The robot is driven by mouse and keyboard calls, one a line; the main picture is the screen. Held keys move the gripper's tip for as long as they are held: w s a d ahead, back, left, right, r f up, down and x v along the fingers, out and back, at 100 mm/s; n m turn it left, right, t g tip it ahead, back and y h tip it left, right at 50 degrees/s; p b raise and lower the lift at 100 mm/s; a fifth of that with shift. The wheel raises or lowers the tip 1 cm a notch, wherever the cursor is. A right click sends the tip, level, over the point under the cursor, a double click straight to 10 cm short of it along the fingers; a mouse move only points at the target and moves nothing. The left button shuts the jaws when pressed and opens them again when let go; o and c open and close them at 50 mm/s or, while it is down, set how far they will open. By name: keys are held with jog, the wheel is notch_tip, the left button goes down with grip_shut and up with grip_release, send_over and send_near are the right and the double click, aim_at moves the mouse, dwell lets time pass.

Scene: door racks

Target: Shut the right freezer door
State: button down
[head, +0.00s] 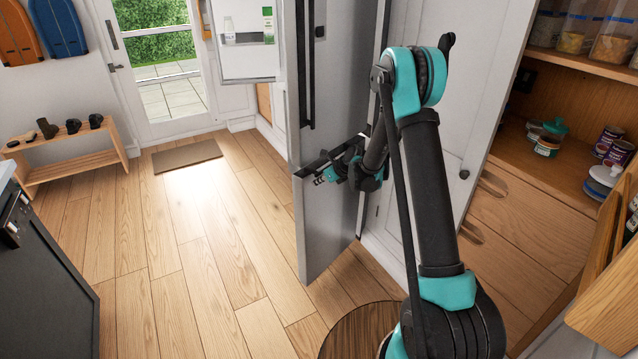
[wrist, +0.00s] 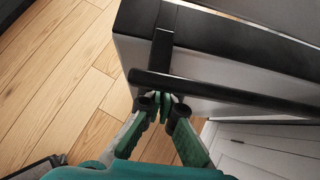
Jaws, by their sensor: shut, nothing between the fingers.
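The grey right freezer door (head: 328,228) stands out from the appliance into the room, its bottom edge just above the floor. A dark bar handle (head: 312,166) crosses its upper edge; in the wrist view the bar (wrist: 245,96) and its bracket (wrist: 163,50) are close up.
Above is a grey upper door (head: 342,70) with a vertical black handle (head: 306,65). A white door interior with shelves (head: 248,40) hangs open to its left. A white cabinet door (head: 470,90) is on the right. The wooden floor (head: 200,230) on the left is clear.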

aim_at(308, 177)
jog(key=w+a, duration=0.2)
jog(key=a, duration=0.1)
jog(key=w+a, duration=0.1)
jog(key=shift+a, duration=0.3)
jog(key=shift+s+d, duration=0.1)
